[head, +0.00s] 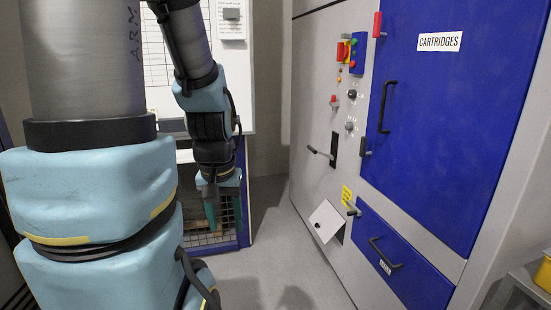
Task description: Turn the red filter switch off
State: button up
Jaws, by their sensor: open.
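On the grey panel of the machine at right, a small knob with a red part (334,101) sits below two small lamps. Higher up is a larger red rotary handle on yellow (343,51). The labels are too small to read, so I cannot tell which is the filter switch or its setting. My gripper (211,210) hangs pointing down, left of the panel and well apart from it. Its green-tipped jaws are open, and I see nothing held between them.
A blue cartridge door (440,110) and blue drawer (396,262) have black handles. A lever (320,152) and a tilted white flap (325,221) stick out from the panel. A mesh-fronted cabinet (246,205) stands behind my gripper. The grey floor (280,245) between is clear.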

aim_at(343, 51)
jog(key=i+u, duration=0.1)
jog(key=i, duration=0.5)
jog(key=i+l+u, duration=0.1)
jog(key=i, duration=0.45)
jog(key=i+l+u, duration=0.1)
jog(key=i, duration=0.5)
jog(key=i+l+u, duration=0.2)
jog(key=k+j, duration=0.1)
